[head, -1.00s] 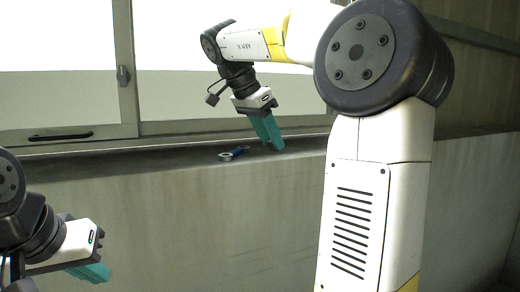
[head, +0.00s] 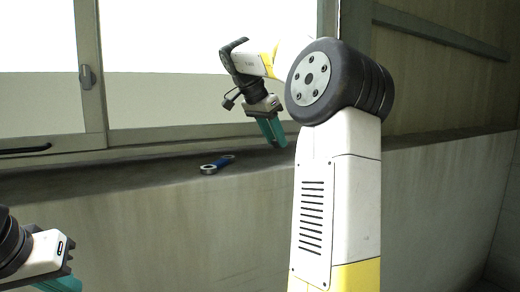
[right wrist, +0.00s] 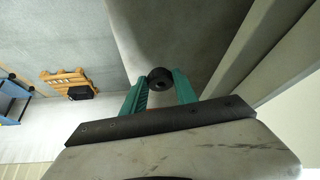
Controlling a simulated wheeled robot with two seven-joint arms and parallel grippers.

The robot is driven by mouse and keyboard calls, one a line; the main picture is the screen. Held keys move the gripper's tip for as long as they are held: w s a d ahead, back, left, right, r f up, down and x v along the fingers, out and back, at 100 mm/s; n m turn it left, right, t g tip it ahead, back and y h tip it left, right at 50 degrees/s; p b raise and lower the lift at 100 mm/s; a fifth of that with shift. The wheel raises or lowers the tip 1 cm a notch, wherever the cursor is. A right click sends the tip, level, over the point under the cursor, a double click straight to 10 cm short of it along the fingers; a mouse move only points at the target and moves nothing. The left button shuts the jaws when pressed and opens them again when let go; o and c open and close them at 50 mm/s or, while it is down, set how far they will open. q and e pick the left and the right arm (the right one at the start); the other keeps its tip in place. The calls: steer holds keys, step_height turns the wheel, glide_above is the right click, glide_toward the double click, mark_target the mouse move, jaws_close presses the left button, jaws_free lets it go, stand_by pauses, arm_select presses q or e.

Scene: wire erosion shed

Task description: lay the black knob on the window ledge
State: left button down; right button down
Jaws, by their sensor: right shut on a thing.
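My right gripper (head: 273,136) is over the window ledge (head: 130,178), pointing down, right of a blue spanner. In the right wrist view its teal fingers (right wrist: 160,88) are shut on the black knob (right wrist: 160,79), a short dark cylinder with a hole in its end. The ledge (right wrist: 185,40) shows as a grey strip behind the knob. I cannot tell whether the knob touches it. In the head view the knob is hidden by the fingers. My left gripper (head: 62,285) is low at the left, below the ledge and partly cut off; its opening is unclear.
A blue-handled spanner (head: 217,164) with metal ring ends lies on the ledge. The sliding window (head: 190,100) with a dark latch (head: 86,77) stands behind. The ledge left of the spanner is clear.

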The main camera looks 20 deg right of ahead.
mark_target(282, 160)
steer(key=shift+w+d+f, duration=0.1)
steer(key=shift+w+d, duration=0.3)
steer(key=shift+d, duration=0.25)
steer(key=shift+w+d, duration=0.35)
steer(key=shift+d, duration=0.25)
steer(key=x, duration=0.3)
steer(key=shift+a+f, duration=0.1)
steer(key=shift+a, duration=0.15)
steer(key=shift+f, duration=0.4)
steer(key=c, duration=0.9)
jaws_free()
steer(key=shift+f, duration=0.15)
steer(key=shift+c, duration=0.2)
